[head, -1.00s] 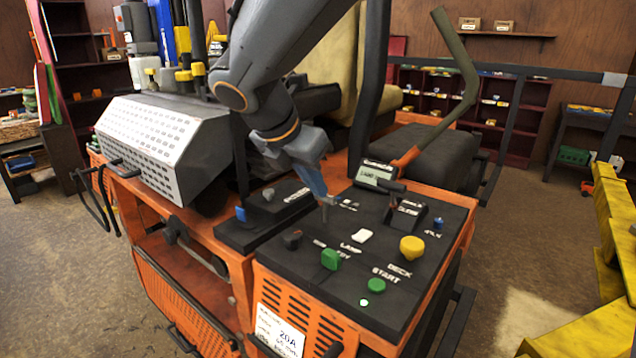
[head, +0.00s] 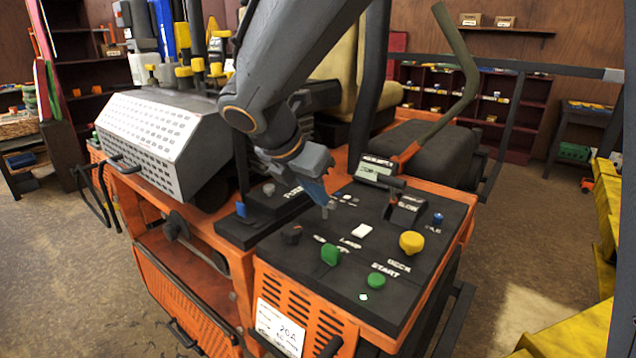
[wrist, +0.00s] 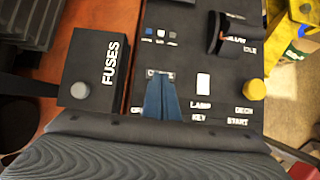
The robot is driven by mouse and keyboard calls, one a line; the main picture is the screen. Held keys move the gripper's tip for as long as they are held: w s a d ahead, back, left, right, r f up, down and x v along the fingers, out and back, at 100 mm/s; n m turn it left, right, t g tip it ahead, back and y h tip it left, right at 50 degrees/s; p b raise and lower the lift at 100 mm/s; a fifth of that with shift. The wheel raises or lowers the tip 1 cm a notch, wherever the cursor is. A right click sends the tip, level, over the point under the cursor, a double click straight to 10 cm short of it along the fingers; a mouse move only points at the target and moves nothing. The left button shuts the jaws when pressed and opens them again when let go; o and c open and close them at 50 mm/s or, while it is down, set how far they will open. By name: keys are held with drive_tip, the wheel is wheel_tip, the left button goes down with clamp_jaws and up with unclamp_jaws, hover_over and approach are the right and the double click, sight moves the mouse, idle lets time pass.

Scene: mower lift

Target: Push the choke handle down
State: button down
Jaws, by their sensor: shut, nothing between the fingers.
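My gripper (head: 322,203) is shut and empty, with its blue fingers pointing down at the dark control panel (head: 345,290). In the wrist view the closed fingers (wrist: 160,98) end just below the CHOKE label and cover the panel under them. A small grey piece (head: 331,205) shows right at the fingertips in the head view. It may be the choke handle, but I cannot tell for sure, nor whether the fingers touch it. The handle is not clearly seen in the wrist view, where the gripper hides that area.
Near the fingers stand a white lamp switch (head: 362,230), a black knob (head: 291,234), a green knob (head: 331,254), a yellow deck knob (head: 411,242) and a green start button (head: 376,280). A fuses box (wrist: 95,70) rises on the left; a throttle lever (head: 405,208) on the right.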

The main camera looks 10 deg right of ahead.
drive_tip(key=shift+s+f, duration=0.1)
drive_tip(key=shift+f, duration=0.1)
drive_tip(key=shift+s+a+r+p, duration=0.1)
drive_tip(key=shift+a+r+p, duration=0.1)
drive_tip(key=shift+r+p, duration=0.35)
drive_tip(key=v, duration=1.3)
drive_tip(key=shift+p, duration=0.35)
drive_tip(key=shift+r, duration=0.1)
